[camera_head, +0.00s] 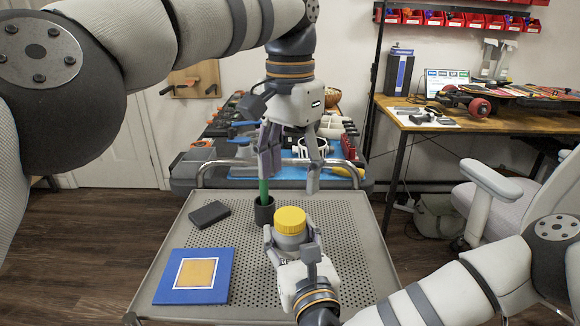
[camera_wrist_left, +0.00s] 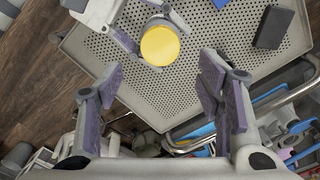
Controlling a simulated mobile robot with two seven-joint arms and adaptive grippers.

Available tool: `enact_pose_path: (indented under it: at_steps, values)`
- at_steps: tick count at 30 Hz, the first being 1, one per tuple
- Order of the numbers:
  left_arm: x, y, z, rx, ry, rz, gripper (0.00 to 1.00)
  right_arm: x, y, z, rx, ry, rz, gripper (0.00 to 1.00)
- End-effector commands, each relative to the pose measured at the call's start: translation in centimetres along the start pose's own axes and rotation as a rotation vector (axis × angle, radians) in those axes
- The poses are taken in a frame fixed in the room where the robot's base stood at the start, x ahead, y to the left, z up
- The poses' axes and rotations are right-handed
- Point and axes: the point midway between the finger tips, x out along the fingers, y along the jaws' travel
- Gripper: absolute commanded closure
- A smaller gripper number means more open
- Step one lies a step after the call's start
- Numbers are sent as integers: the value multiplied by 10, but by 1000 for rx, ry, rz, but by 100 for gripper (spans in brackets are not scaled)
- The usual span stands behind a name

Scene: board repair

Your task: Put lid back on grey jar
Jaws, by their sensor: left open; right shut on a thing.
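The grey jar (camera_head: 292,241) stands upright over the perforated tray table, with the yellow lid (camera_head: 290,219) on its top. Whether the lid is screwed tight I cannot tell. My right gripper (camera_head: 293,246) is shut around the jar's body from the front. My left gripper (camera_head: 290,180) is open and empty, above and a little behind the lid. In the left wrist view the lid (camera_wrist_left: 160,46) shows from above, beyond the open fingers (camera_wrist_left: 160,82). The lid hides most of the jar there.
On the grey perforated tray table (camera_head: 350,235) stand a black cup (camera_head: 264,212) holding a green stick, close behind the jar, a black box (camera_head: 209,214), and a blue board (camera_head: 190,290) with a yellow square. The table's right part is clear. A tool cart is behind.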

Motion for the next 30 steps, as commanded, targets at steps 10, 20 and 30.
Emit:
enact_pose_path:
  at_steps: [10,20,30]
  values:
    - [-2,0,0,-286,-2,1,40,0,0,-1,1,3,2,100]
    - [12,-1,1,-285,-5,2,40,0,0,-1,1,3,2,100]
    - [66,0,1,-283,-3,2,40,0,0,-1,1,2,2,100]
